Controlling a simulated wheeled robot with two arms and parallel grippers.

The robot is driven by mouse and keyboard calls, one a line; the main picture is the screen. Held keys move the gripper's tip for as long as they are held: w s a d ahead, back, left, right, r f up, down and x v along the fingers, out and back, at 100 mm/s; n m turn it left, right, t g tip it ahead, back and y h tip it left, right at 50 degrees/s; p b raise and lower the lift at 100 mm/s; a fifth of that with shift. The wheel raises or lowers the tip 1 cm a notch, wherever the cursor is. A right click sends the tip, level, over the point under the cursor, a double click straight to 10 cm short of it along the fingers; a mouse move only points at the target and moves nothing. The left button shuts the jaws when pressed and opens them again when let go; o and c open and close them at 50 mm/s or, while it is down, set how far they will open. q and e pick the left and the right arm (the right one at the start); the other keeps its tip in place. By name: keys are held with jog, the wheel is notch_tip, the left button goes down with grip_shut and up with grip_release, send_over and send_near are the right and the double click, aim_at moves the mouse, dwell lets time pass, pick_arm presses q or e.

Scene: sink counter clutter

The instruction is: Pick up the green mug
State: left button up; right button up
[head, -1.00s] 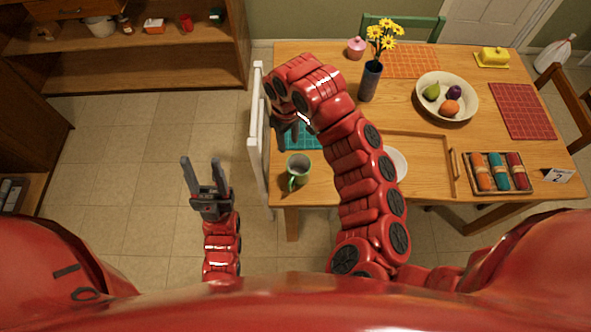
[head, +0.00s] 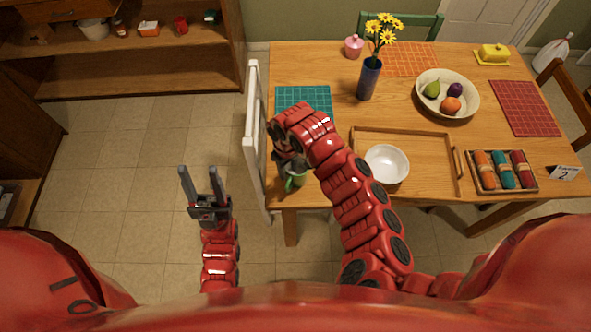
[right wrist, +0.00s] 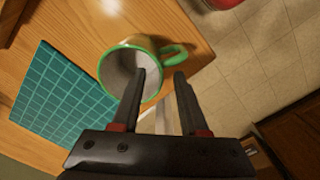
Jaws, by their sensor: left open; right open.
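The green mug (head: 296,181) stands near the table's front left corner, partly hidden by my right arm in the head view. In the right wrist view the mug (right wrist: 117,61) shows a green rim, pale inside and green handle (right wrist: 173,53). My right gripper (right wrist: 160,75) is open over the mug. One finger overlaps the mug's opening and the other is outside it near the handle; I cannot tell if they touch it. My left gripper (head: 198,172) is open and empty over the floor, left of the table.
A teal placemat (head: 303,98) lies behind the mug. A wooden tray (head: 405,133) with a white bowl (head: 387,164) is to the right. A white chair (head: 252,130) stands at the table's left edge. A blue vase (head: 368,80) with yellow flowers stands farther back.

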jog(key=shift+f, duration=0.95)
grip_shut()
jog(key=shift+s, duration=0.1)
dwell(0.6)
